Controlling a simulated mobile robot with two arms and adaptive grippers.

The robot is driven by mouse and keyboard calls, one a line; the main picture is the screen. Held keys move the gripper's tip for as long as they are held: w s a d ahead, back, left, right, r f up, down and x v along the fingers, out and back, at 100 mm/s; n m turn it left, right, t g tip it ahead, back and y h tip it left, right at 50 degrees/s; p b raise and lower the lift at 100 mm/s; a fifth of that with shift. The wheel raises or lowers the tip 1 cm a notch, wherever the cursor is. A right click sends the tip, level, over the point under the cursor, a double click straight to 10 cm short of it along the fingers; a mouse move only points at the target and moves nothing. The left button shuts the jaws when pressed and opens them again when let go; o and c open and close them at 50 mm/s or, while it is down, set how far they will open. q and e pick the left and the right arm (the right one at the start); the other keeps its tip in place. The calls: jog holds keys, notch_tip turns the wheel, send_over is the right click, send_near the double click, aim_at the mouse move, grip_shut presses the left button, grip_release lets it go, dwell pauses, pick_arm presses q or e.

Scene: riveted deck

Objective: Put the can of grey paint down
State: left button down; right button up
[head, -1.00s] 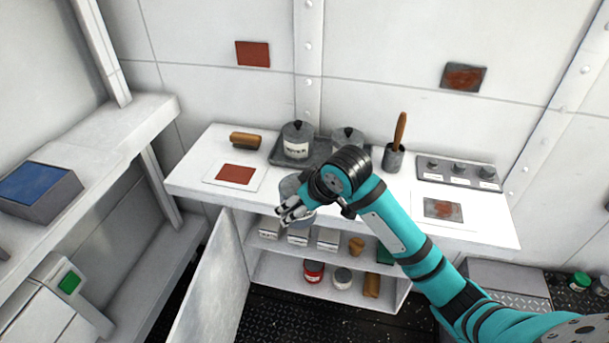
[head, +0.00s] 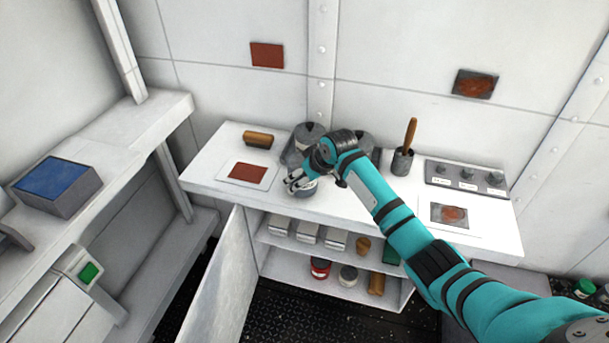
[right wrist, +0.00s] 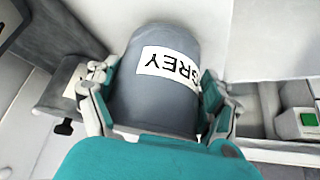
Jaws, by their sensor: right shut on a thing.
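The can of grey paint (right wrist: 178,97) is a grey cylinder with a white label reading GREY, upside down in the right wrist view. My right gripper (right wrist: 155,100) is shut around its sides. In the head view the right gripper (head: 296,182) and the can (head: 309,188) are at the front part of the white counter top (head: 345,206). The arm hides much of the can there. I cannot tell whether its base touches the counter. My left gripper is not in view.
Two lidded grey pots, one of them here (head: 308,133), stand behind my gripper. A wooden-handled brush (head: 249,138) and a red sample card (head: 248,172) lie to the left. A brush holder (head: 402,162) stands right. Below are open shelves (head: 290,266) and an open door (head: 218,285).

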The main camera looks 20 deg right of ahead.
jog(key=shift+f, duration=0.15)
jog(key=shift+f, duration=0.15)
jog(key=o, duration=1.5)
jog(key=shift+r, duration=0.2)
jog(key=b+v, duration=0.1)
jog(key=v, duration=1.1)
